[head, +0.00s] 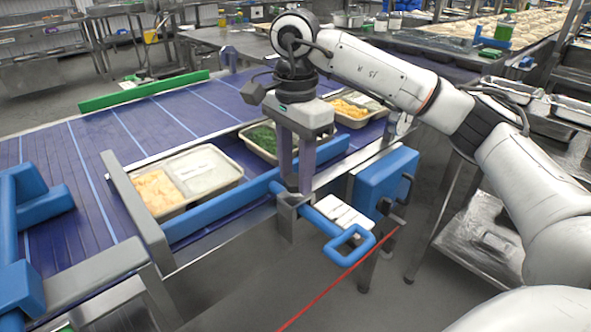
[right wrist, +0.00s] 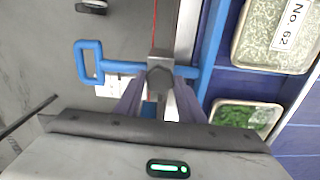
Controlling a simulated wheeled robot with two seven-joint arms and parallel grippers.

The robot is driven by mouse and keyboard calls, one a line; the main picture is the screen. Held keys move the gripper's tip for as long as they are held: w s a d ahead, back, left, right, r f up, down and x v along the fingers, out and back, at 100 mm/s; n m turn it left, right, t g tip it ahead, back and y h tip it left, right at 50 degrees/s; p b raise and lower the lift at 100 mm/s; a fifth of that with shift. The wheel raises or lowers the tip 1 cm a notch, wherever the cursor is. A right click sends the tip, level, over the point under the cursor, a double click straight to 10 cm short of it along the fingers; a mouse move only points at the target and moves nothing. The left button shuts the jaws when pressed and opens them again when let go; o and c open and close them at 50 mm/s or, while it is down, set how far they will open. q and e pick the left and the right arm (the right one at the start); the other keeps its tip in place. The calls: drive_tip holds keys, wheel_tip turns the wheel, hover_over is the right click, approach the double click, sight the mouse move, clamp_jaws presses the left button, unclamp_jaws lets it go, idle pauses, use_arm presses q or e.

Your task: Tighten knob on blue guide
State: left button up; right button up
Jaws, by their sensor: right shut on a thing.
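The blue guide (head: 222,208) is a long rail along the near edge of the conveyor. A blue loop handle (head: 348,246) sticks out from its grey bracket (head: 287,215), and it also shows in the right wrist view (right wrist: 88,62). My right gripper (head: 296,188) points down over the bracket. In the right wrist view, its fingers (right wrist: 160,88) are on either side of a dark grey knob (right wrist: 160,79) and shut on it. In the head view the fingers mostly hide the knob. My left gripper is not in view.
Food trays (head: 203,176) stand on the purple conveyor (head: 90,140) behind the rail. A blue box (head: 383,180) is mounted right of the handle. More blue guide parts (head: 20,285) are at the left. Grey floor is open in front.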

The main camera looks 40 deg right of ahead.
drive_tip(key=m+p, duration=0.1)
drive_tip(key=m, duration=0.2)
drive_tip(key=shift+r, duration=0.1)
drive_tip(key=m, duration=0.2)
drive_tip(key=shift+m+p, duration=0.3)
drive_tip(key=shift+p, duration=0.05)
drive_tip(key=m, duration=0.2)
drive_tip(key=shift+m+p, duration=0.35)
drive_tip(key=shift+m, duration=0.05)
drive_tip(key=m, duration=0.3)
drive_tip(key=shift+m+p, duration=0.4)
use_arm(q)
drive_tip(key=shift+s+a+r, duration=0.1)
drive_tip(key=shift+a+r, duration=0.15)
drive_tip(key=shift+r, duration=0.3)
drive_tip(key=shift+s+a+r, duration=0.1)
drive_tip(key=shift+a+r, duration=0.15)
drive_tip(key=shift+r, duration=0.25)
use_arm(e)
drive_tip(key=shift+m, duration=0.8)
drive_tip(key=o, duration=1)
